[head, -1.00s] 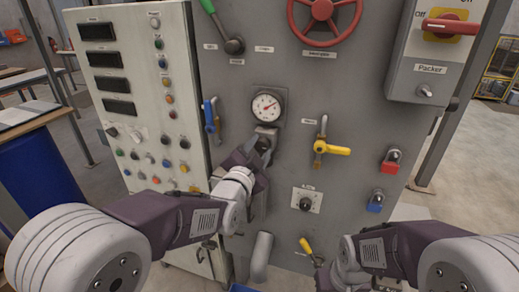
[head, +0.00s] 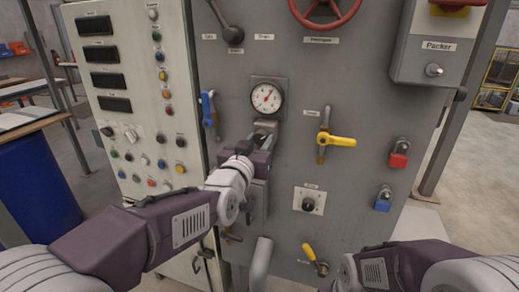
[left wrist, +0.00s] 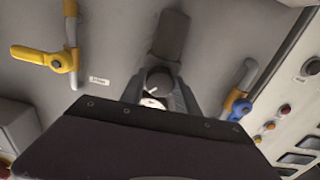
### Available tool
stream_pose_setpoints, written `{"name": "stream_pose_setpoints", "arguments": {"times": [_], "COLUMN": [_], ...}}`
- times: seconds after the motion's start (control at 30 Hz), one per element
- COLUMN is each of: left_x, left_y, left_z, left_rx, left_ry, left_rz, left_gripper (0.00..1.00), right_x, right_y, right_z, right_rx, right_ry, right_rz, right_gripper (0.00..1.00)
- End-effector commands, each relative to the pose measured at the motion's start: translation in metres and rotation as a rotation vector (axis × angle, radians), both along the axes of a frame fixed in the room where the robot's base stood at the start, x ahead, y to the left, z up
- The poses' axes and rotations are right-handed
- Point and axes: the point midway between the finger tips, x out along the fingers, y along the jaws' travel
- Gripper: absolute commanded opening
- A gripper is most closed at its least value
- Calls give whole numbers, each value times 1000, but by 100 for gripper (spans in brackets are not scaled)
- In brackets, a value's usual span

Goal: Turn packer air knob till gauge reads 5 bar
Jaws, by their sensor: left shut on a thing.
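The round white gauge (head: 267,97) with a red needle is on the grey panel. Its needle points up and to the right; its numbers are too small to read. My left gripper (head: 265,130) is just below the gauge, shut on the air knob there, which the gripper mostly hides in the head view. In the left wrist view the dark round knob (left wrist: 158,80) with a white mark sits between the grey fingers. My right arm (head: 405,268) shows at the lower right; its gripper is not visible.
A blue lever (head: 208,108) is left of the gauge and a yellow-handled valve (head: 335,141) is right of it. A small black dial (head: 308,204), red padlock (head: 399,154) and blue padlock (head: 383,198) are lower right. The Packer switch box (head: 436,45) projects at upper right.

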Motion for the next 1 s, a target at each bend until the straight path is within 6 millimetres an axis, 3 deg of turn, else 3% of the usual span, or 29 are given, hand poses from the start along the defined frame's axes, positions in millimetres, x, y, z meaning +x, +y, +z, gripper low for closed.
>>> {"name": "stream_pose_setpoints", "arguments": {"times": [0.4, 1.0], "left_x": [0, 0], "left_y": [-1, -1], "left_z": [-3, -2], "left_rx": [-177, -207], "left_ry": [63, 75], "left_rz": [0, 0], "left_gripper": [0, 0], "right_x": [0, 0], "right_y": [0, 0], "right_z": [-19, -20], "right_rx": [0, 0], "right_ry": [0, 0], "right_rz": [0, 0], "right_gripper": [42, 42]}}
